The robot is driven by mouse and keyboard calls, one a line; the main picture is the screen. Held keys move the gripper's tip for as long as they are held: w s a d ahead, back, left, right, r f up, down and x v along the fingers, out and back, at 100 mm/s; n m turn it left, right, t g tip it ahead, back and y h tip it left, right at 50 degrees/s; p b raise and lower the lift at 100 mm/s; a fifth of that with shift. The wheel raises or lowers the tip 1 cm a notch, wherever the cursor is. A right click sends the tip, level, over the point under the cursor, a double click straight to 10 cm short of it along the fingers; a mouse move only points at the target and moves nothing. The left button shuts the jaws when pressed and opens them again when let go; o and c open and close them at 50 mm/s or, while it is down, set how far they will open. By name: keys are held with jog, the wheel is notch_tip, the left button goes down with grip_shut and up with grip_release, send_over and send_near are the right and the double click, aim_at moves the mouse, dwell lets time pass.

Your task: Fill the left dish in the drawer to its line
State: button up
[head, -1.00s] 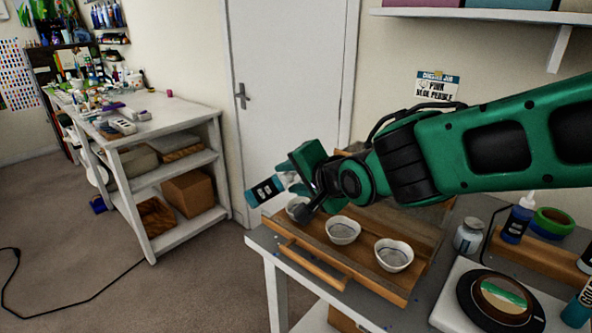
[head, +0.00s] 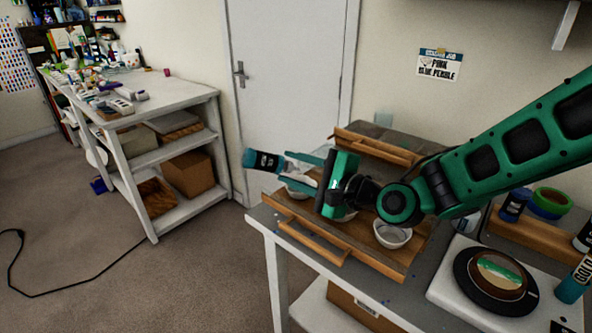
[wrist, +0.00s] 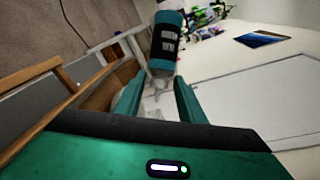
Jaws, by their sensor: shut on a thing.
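My gripper (head: 304,168) is shut on a bottle (head: 263,161) with a teal body and a dark label. The bottle lies nearly level, its teal end pointing left, and its pale narrower part is between the fingers. The bottle also shows in the wrist view (wrist: 167,48), beyond the fingertips (wrist: 160,88). The open wooden drawer (head: 372,264) holds a row of white dishes. The left dish (head: 296,192) is below the gripper and partly hidden by it. The middle dish (head: 347,217) is mostly hidden. The right dish (head: 392,235) is clearer. Fill levels and lines cannot be read.
A round dark disc (head: 496,281) sits on a white scale-like base at the right. A blue bottle (head: 514,205) and green tape roll (head: 551,201) stand behind it. A wall sign (head: 440,65) mentions pink and blue pebble. Open floor lies left of the bench.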

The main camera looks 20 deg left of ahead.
jog(key=shift+f, duration=0.2)
jog(key=shift+s+d+f, duration=0.1)
jog(key=shift+f, duration=0.6)
jog(key=shift+f, duration=0.1)
jog(key=shift+o, duration=0.7)
jog(key=c, duration=0.5)
jog(key=shift+o, duration=0.2)
jog(key=shift+f, duration=0.1)
